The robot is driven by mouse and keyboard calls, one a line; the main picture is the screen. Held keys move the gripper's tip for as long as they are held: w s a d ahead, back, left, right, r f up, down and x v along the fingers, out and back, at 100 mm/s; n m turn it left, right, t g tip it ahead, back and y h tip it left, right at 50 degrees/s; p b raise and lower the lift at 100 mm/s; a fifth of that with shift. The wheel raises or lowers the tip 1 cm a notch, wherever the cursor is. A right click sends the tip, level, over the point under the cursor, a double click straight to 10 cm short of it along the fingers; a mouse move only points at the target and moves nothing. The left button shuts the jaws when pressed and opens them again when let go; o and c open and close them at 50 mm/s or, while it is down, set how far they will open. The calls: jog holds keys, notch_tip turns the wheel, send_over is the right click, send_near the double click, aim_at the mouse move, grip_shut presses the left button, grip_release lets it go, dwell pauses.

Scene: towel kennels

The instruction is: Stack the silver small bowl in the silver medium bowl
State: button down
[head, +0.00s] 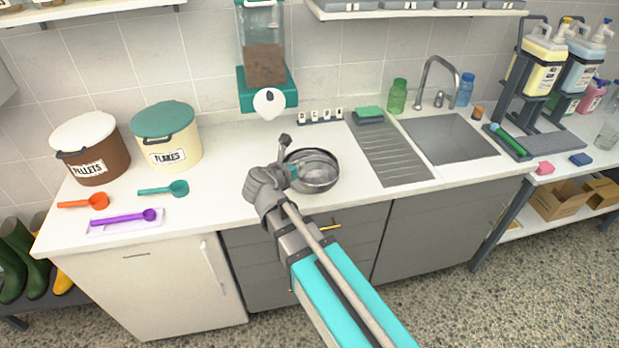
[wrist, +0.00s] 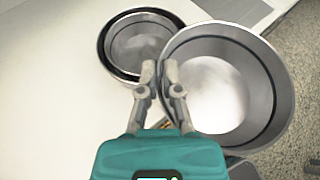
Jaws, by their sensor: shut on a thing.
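My gripper (wrist: 160,70) is shut on the near-left rim of a silver bowl (wrist: 238,75), which I take to be the small one; it looks large because it is close to the camera. Its inside is empty. Another silver bowl (wrist: 140,45), apparently the medium one, is at upper left in the wrist view, farther from the camera. Its dark rim rings a lighter inside; I cannot tell if it is nested in another bowl. In the head view the silver bowls (head: 318,183) overlap in front of my gripper (head: 297,162), so their gap is unclear.
The white counter (head: 225,200) is clear to the left of the bowls. A teal-based dispenser (head: 264,75) hangs behind. The drainboard (head: 390,150) and sink (head: 450,140) are right.

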jog(key=shift+w+r, duration=0.1)
jog(key=shift+r, duration=0.15)
jog(key=w+d+r+m+g+h+p, duration=0.1)
jog(key=w+d+r+m+h+p, duration=0.1)
jog(key=w+d+r+p, duration=0.1)
jog(key=shift+w+d+r+p, duration=0.4)
jog(key=shift+w+d+p, duration=0.1)
jog(key=shift+p, duration=0.2)
jog(key=w+a+f+b, duration=0.5)
jog(key=w+f+b, duration=0.4)
jog(key=w, duration=0.3)
jog(key=shift+a, duration=0.3)
